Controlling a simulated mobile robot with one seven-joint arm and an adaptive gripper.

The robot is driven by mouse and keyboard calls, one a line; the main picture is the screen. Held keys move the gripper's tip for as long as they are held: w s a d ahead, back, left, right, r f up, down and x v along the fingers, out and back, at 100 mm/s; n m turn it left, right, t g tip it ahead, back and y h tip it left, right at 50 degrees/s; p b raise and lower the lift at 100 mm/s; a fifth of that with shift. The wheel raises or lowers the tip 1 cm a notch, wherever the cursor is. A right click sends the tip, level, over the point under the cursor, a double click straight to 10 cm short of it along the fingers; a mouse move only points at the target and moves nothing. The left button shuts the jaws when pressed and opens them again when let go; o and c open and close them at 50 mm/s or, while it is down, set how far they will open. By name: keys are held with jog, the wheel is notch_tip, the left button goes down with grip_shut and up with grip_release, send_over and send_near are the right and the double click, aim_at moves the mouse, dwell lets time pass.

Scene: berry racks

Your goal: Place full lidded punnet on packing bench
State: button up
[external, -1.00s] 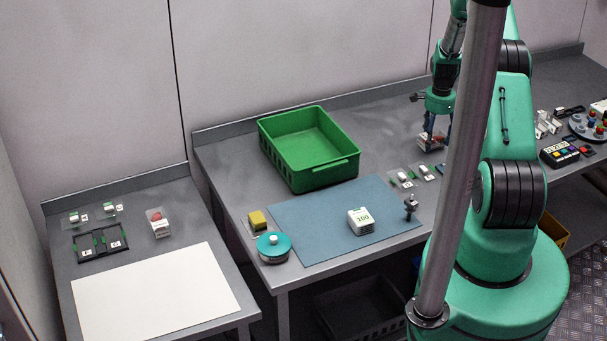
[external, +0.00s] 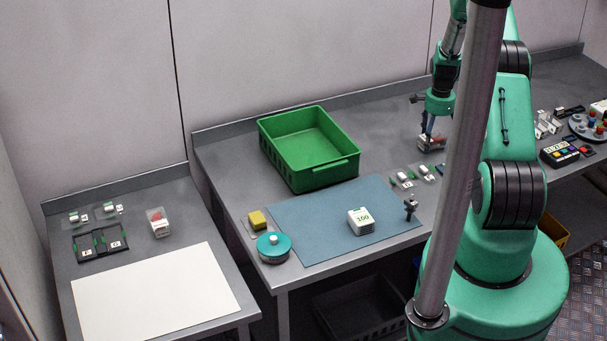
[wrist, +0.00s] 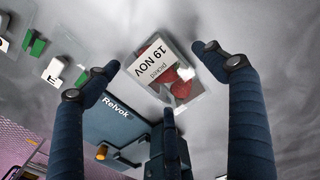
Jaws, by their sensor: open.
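A clear punnet with red berries and a white label reading "19 NOV" (wrist: 152,64) sits on the grey bench; its lid is hard to make out. It also shows in the external view (external: 432,143) under my gripper (external: 431,128). In the wrist view my gripper (wrist: 155,72) is open, with dark blue fingers spread on either side of the punnet and nothing held. Whether any finger touches it is unclear. Another labelled punnet with red fruit (external: 158,223) stands on the separate left bench (external: 160,189), behind a white sheet (external: 155,295).
A green crate (external: 350,164) stands at the back of the middle bench. A blue mat (external: 310,218) bears a white stack marked "100" (external: 361,221). A teal round pot (external: 273,247) and yellow block (external: 257,220) lie left. Small clips (external: 405,179) lie near the punnet.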

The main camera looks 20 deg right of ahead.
aim_at(434, 139)
jog(key=shift+r, duration=0.15)
notch_tip(434, 139, up, 12)
jog(key=b, duration=0.1)
dwell(0.6)
dwell(0.5)
